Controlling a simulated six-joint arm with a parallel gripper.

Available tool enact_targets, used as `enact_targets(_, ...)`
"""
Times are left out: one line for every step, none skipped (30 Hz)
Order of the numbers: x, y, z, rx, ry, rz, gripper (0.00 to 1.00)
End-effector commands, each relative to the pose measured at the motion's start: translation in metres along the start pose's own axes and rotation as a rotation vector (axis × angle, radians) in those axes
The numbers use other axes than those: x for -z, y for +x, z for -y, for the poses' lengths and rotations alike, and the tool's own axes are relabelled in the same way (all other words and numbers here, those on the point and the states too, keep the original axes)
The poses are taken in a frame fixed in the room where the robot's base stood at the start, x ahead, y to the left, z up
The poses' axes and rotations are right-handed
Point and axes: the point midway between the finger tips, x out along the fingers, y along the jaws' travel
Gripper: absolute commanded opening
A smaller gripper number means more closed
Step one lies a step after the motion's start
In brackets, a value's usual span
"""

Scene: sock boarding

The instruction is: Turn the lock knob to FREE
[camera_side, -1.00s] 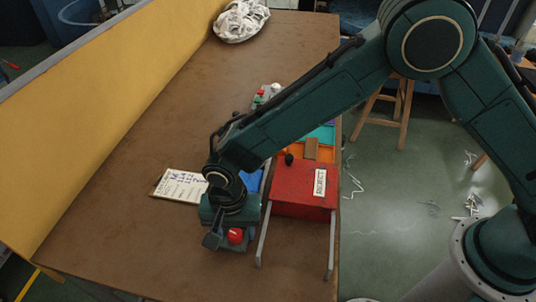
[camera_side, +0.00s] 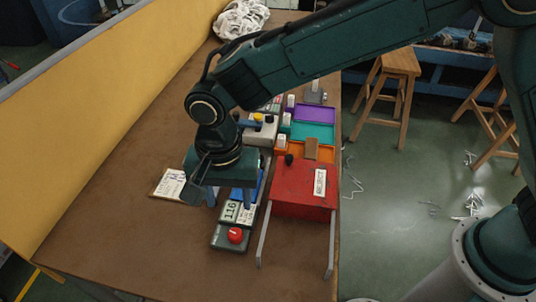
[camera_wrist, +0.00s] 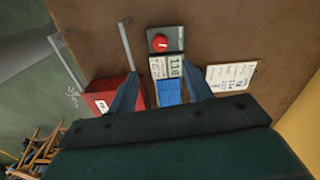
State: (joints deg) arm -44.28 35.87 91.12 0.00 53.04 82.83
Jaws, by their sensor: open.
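A round red knob (camera_side: 235,235) sits on a dark grey box (camera_side: 222,244) near the front of the bench. The knob also shows in the wrist view (camera_wrist: 160,42), with a small pale mark on it. The lettering is too small to read, so I cannot tell its setting or whether it is the lock knob. My gripper (camera_side: 230,200) is open and empty, above and behind this box, over white number cards (camera_side: 236,212) and a blue piece. In the wrist view my gripper (camera_wrist: 160,72) has its fingers apart on either side of the cards and blue piece.
A red box (camera_side: 300,190) with a black knob and two grey rails stands to the right. A pale box (camera_side: 262,130) with yellow and black knobs stands behind. Colored trays (camera_side: 314,132) lie beyond. A written card (camera_side: 170,184) lies left. The bench front is bare.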

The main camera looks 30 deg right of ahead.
Motion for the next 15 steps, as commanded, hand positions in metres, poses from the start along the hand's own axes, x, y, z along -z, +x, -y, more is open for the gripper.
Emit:
enact_targets(0.000,-0.008,0.001,0.004,0.000,-0.001,0.50)
enact_targets(0.000,-0.013,0.001,0.004,0.000,-0.001,0.50)
enact_targets(0.000,-0.018,0.001,0.004,0.000,-0.001,0.50)
enact_targets(0.003,-0.021,-0.002,0.006,-0.002,-0.001,0.50)
enact_targets(0.006,-0.024,-0.004,0.009,-0.007,-0.001,0.50)
enact_targets(0.009,-0.028,-0.007,0.014,-0.013,-0.002,0.50)
enact_targets(0.012,-0.030,-0.009,0.017,-0.018,-0.003,0.50)
enact_targets(0.014,-0.033,-0.011,0.021,-0.022,-0.003,0.50)
enact_targets(0.017,-0.037,-0.014,0.025,-0.029,-0.005,0.50)
enact_targets(0.019,-0.040,-0.016,0.028,-0.034,-0.005,0.50)
enact_targets(0.022,-0.042,-0.018,0.031,-0.038,-0.006,0.50)
enact_targets(0.025,-0.046,-0.021,0.036,-0.044,-0.007,0.50)
enact_targets(0.028,-0.049,-0.024,0.039,-0.049,-0.008,0.50)
enact_targets(0.030,-0.052,-0.026,0.042,-0.054,-0.009,0.50)
enact_targets(0.032,-0.055,-0.029,0.047,-0.061,-0.011,0.50)
